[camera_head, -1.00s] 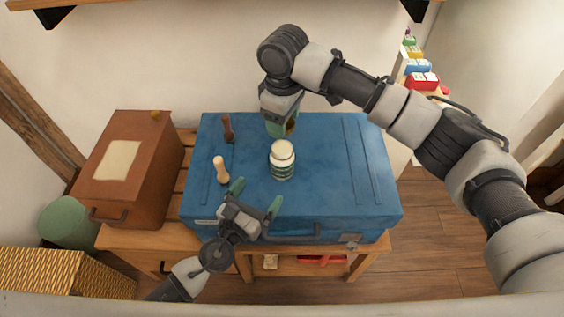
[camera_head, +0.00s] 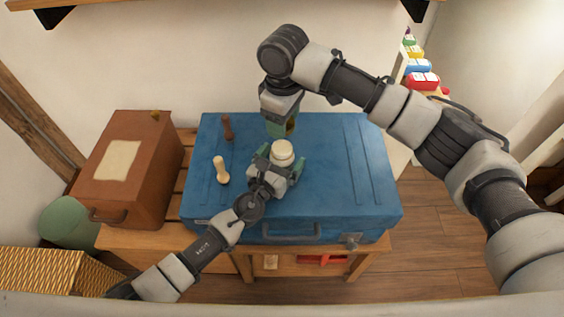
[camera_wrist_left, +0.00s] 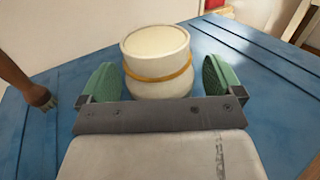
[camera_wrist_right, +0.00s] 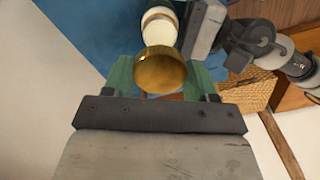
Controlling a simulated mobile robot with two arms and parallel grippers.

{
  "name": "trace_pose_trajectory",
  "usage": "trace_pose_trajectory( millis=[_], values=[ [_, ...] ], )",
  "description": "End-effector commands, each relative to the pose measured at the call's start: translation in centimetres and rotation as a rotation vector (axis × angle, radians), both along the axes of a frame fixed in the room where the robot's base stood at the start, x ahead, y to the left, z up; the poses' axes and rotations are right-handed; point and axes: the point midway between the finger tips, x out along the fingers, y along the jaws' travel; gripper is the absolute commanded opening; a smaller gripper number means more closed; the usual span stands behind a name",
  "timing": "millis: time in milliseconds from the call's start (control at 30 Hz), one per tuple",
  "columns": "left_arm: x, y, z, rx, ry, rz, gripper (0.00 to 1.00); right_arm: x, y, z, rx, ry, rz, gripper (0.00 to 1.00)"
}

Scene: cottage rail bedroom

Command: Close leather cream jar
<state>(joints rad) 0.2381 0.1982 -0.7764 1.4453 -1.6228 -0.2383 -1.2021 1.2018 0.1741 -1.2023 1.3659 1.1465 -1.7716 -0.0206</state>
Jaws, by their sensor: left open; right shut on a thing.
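The leather cream jar (camera_head: 282,152) stands upright and lidless on the blue suitcase, its pale contents showing at the top. It also shows in the left wrist view (camera_wrist_left: 157,52), with a yellowish band round its neck. My left gripper (camera_head: 281,164) is open, its green fingers on either side of the jar. My right gripper (camera_head: 283,127) is behind the jar, shut on a round brass lid (camera_wrist_right: 160,70). The lid is mostly hidden by the fingers in the head view.
The blue suitcase (camera_head: 345,195) lies on a wooden bench. A brown box (camera_head: 150,185) is further left. The suitcase's right side is clear.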

Motion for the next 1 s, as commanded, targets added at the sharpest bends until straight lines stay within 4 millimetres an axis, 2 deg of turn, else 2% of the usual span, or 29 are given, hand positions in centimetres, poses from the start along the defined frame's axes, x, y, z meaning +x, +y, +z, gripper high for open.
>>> trace_pose_trajectory(
  millis=[300, 767, 867, 1000],
  values=[
    [0.2, -0.1, 0.0, 0.000, 0.000, 0.000, 0.94, 0.0, 0.0, 0.0, 0.000, 0.000, 0.000, 0.35],
    [0.1, -0.1, 0.0, -0.001, 0.000, 0.000, 0.24, 0.0, 0.0, 0.0, 0.000, 0.000, 0.000, 0.35],
    [0.1, -0.1, 0.0, -0.001, 0.000, 0.000, 0.22, 0.0, 0.0, -0.1, 0.000, 0.000, 0.000, 0.35],
    [0.1, -0.1, 0.0, -0.001, 0.000, 0.000, 0.22, 0.0, 0.0, -1.4, -0.001, 0.003, -0.001, 0.35]
  ],
)
